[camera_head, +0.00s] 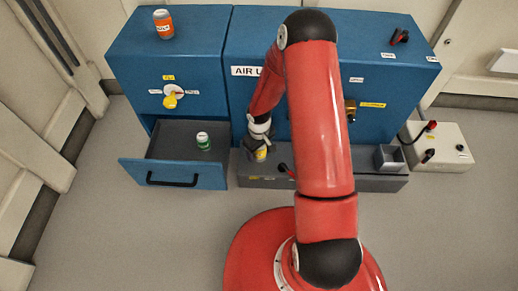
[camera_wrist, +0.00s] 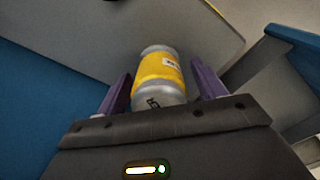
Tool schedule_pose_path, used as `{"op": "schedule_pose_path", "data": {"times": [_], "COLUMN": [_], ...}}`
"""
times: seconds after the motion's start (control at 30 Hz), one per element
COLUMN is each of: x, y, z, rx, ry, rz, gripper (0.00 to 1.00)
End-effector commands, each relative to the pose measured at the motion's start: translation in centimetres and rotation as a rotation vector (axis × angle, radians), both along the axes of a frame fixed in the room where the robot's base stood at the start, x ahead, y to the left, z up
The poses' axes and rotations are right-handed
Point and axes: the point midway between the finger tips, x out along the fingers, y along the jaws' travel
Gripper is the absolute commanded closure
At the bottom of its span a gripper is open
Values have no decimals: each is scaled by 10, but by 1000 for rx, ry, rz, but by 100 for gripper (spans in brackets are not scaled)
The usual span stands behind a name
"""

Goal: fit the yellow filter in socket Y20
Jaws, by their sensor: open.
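The yellow filter (camera_wrist: 158,72) is a grey can with a yellow band and a small white label. In the wrist view it lies between the two purple fingers of my gripper (camera_wrist: 163,88), with a gap visible at each side. My gripper is open around it. In the head view the filter (camera_head: 261,154) shows at the tip of my gripper (camera_head: 258,146), above the left part of a low dark grey ledge (camera_head: 330,182). I cannot tell whether the filter rests on it. Socket Y20 cannot be made out; the labels are too small to read.
An orange can (camera_head: 163,23) stands on the left blue cabinet (camera_head: 190,50). An open drawer (camera_head: 172,172) holds a green can (camera_head: 203,141). A small grey open box (camera_head: 389,158) sits at the ledge's right end. A white switch box (camera_head: 450,150) stands farther right.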

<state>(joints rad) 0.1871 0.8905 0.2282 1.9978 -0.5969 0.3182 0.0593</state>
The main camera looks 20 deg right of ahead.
Motion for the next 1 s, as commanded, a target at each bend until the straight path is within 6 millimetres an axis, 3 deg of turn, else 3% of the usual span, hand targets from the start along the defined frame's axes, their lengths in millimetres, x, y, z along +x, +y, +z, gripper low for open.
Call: {"op": "schedule_pose_path", "data": {"times": [0.17,0.4,0.6,1.0], "x": [0,1,0,0], "y": [0,0,0,0], "z": [11,53,75,78], "rx": [0,0,-1,0], "ry": [-1,-3,0,0], "rz": [-1,-2,-1,0], "gripper": [31,31,31,31]}}
